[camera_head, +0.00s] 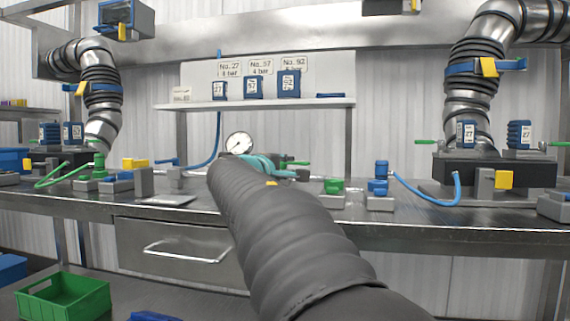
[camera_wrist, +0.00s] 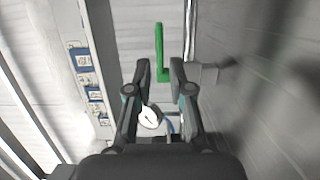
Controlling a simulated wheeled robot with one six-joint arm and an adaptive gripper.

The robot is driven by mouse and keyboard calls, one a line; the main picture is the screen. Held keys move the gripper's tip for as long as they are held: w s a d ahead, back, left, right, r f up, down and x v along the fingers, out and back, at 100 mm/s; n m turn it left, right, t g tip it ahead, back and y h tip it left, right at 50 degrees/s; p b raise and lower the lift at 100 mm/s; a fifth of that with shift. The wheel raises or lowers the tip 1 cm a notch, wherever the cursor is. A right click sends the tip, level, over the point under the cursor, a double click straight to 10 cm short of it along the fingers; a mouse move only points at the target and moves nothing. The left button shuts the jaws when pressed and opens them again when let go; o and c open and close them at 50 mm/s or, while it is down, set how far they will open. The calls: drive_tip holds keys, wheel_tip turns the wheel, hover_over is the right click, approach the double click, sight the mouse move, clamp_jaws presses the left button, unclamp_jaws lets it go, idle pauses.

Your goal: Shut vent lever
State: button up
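A green lever (camera_wrist: 160,48) shows in the wrist view, straight beyond my fingertips. Its bent lower end lies in the gap between them, with clear space on both sides. My gripper (camera_wrist: 160,66) is partly open and holds nothing that I can see. In the head view my gripper (camera_head: 284,172) is above the workbench, beside a white pressure gauge (camera_head: 239,143). A bit of green handle (camera_head: 296,163) shows just past it, and my arm hides most of the fitting below. The gauge also shows in the wrist view (camera_wrist: 149,118), behind the fingers.
A shelf (camera_head: 255,103) with several blue blocks and labels stands behind the bench. Valve fittings stand on the steel bench (camera_head: 410,235), including a blue one (camera_head: 378,180) to the right. Flexible ducts hang at both sides. A green crate (camera_head: 63,297) is low at left.

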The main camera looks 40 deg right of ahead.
sight(298, 164)
drive_tip(key=x, duration=0.8)
drive_tip(key=shift+p, duration=0.3)
clamp_jaws()
